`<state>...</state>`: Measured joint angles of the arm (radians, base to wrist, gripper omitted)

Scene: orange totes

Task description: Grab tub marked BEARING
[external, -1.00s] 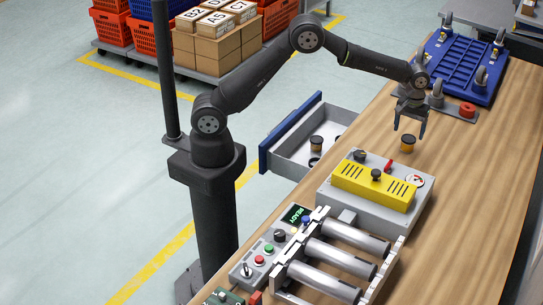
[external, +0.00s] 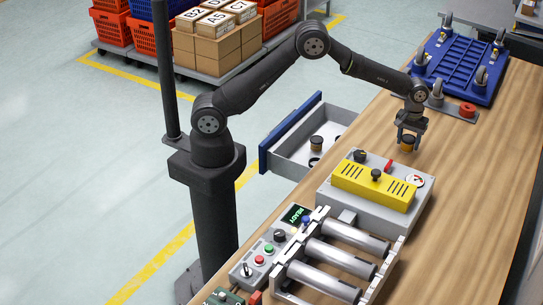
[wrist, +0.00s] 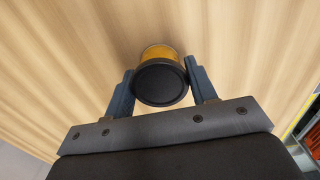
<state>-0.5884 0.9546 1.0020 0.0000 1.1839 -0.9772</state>
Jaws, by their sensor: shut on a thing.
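A small amber tub with a black lid (external: 408,143) is on the wooden bench, behind the grey box with the yellow cover. Its lid and amber side also show in the wrist view (wrist: 160,82). My gripper (external: 408,140) points down over it and is shut on it, with one finger on each side. In the wrist view my gripper (wrist: 161,88) has its fingers against the left and right of the lid. No marking on the tub can be read. A similar dark-lidded tub (external: 316,143) stands in the open drawer.
The grey box with the yellow cover (external: 374,187) stands close in front of the tub. The open drawer (external: 290,155) juts out at the bench's left side. A blue tray with casters (external: 462,66) lies behind. The bench to the right (external: 470,170) is clear.

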